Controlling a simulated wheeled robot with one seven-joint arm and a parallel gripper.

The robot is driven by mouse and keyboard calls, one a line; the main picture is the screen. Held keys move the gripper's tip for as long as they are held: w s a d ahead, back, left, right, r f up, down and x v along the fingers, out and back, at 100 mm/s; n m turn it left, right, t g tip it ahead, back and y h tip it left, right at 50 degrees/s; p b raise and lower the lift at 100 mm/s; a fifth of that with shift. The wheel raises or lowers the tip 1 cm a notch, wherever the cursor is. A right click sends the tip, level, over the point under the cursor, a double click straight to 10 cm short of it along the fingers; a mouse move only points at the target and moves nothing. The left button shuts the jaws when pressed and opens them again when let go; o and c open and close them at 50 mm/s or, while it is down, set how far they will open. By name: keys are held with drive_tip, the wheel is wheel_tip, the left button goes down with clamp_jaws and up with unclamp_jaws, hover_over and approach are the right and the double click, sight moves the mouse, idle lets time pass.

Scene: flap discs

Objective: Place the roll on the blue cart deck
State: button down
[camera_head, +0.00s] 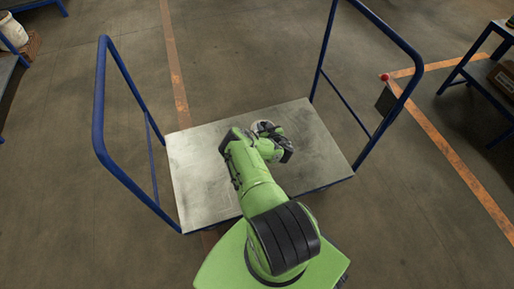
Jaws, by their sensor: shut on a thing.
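The cart deck (197,178) is a worn grey-white plate between two blue tube handles, in the middle of the head view. My green arm reaches out over it from below. My gripper (267,130) is over the far middle part of the deck, shut on a small, greyish round thing, which I take to be the roll (263,126). The arm's wrist and the gripper hide most of the roll. I cannot tell whether the roll touches the deck or is held above it.
Blue handles rise at the left (99,110) and right (401,100) ends of the cart. The deck is bare around my arm. A dark-topped blue table (500,75) stands at the right, shelves at the upper left. The concrete floor (240,50) beyond is clear.

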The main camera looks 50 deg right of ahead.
wheel_tip(320, 180, down, 9)
drive_tip(key=b, duration=0.4)
drive_tip(key=shift+w+f+b, duration=0.1)
drive_tip(key=shift+f+b, duration=0.05)
drive_tip(key=shift+b, duration=0.25)
drive_tip(key=c, duration=0.8)
unclamp_jaws()
drive_tip(key=shift+f, duration=0.15)
